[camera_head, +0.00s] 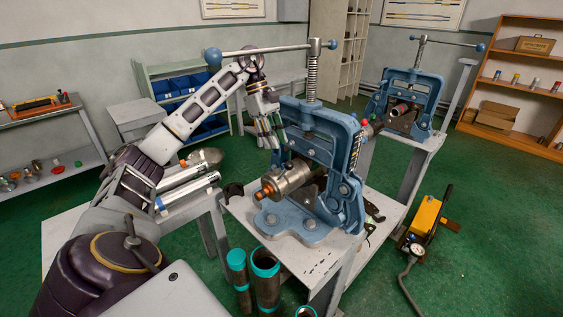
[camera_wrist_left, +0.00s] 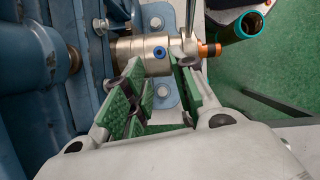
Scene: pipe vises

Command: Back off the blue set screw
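A steel cylindrical fitting (camera_head: 288,180) with an orange end sits in the near blue pipe vise (camera_head: 318,150). The fitting also shows in the left wrist view (camera_wrist_left: 130,48). There, the blue set screw (camera_wrist_left: 159,59) is a small blue round with a dark centre on the fitting's side. I cannot make it out in the head view. My left gripper (camera_head: 270,133) is beside the vise, above and behind the fitting. In the left wrist view its green-padded fingers (camera_wrist_left: 160,88) are apart and empty, with the set screw showing beyond the gap. My right gripper is not in view.
A second blue vise (camera_head: 410,103) stands behind to the right. The near vise's long handle bar (camera_head: 270,50) spans above my left gripper. Teal-ended pipes (camera_head: 265,275) stand below the bench (camera_head: 325,255). A yellow machine (camera_head: 425,218) is on the green floor.

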